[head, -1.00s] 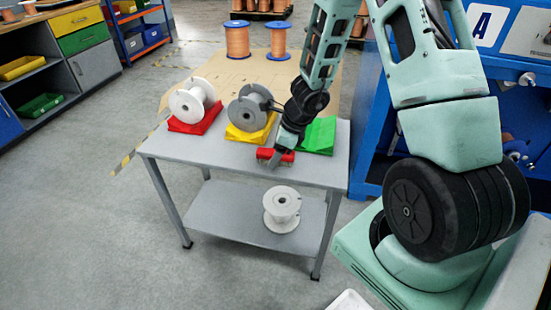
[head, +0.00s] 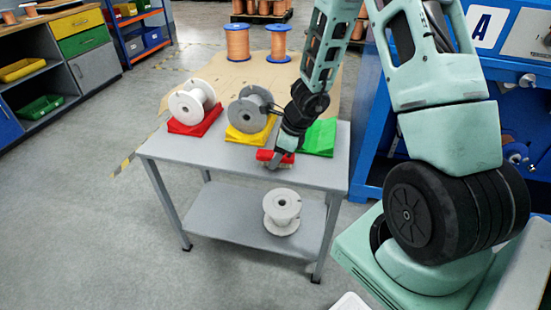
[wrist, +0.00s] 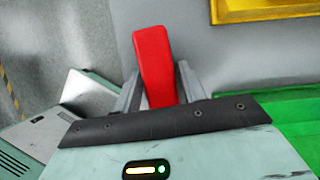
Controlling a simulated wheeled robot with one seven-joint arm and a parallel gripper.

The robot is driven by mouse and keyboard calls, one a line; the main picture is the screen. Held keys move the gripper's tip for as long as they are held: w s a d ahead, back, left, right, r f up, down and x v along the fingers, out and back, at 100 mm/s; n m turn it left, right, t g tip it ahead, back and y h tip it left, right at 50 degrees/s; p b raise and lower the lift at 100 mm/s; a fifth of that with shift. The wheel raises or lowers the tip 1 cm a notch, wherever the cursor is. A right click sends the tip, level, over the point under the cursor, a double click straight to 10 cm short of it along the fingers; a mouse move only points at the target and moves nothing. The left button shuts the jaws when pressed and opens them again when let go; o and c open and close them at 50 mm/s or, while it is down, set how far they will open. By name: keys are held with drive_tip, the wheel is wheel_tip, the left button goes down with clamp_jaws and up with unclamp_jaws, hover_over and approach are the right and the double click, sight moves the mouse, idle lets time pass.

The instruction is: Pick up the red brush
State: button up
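The red brush (head: 265,155) lies near the front edge of the grey table (head: 190,148). In the wrist view the red brush (wrist: 154,62) shows as a long red block pointing away from the wrist. My gripper (head: 272,162) is down at the brush, partly covering it in the head view. In the wrist view my gripper (wrist: 160,78) has one finger on each side of the brush. A narrow gap shows beside the right finger, so it looks open around the brush. The fingertips' contact is hard to make out.
Behind the brush are a red mat (head: 197,125) with a white spool (head: 190,102), a yellow mat (head: 250,136) with a grey spool (head: 245,115), and a green mat (head: 320,137). Another spool (head: 282,207) stands on the lower shelf. A blue cabinet (head: 368,150) is at the right.

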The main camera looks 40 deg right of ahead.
drive_tip(key=c, duration=0.6)
drive_tip(key=shift+o, duration=0.2)
drive_tip(key=shift+r, duration=0.1)
wheel_tip(320, 180, up, 10)
drive_tip(key=p, duration=0.7)
drive_tip(key=shift+r, duration=0.15)
drive_tip(key=shift+o, duration=0.4)
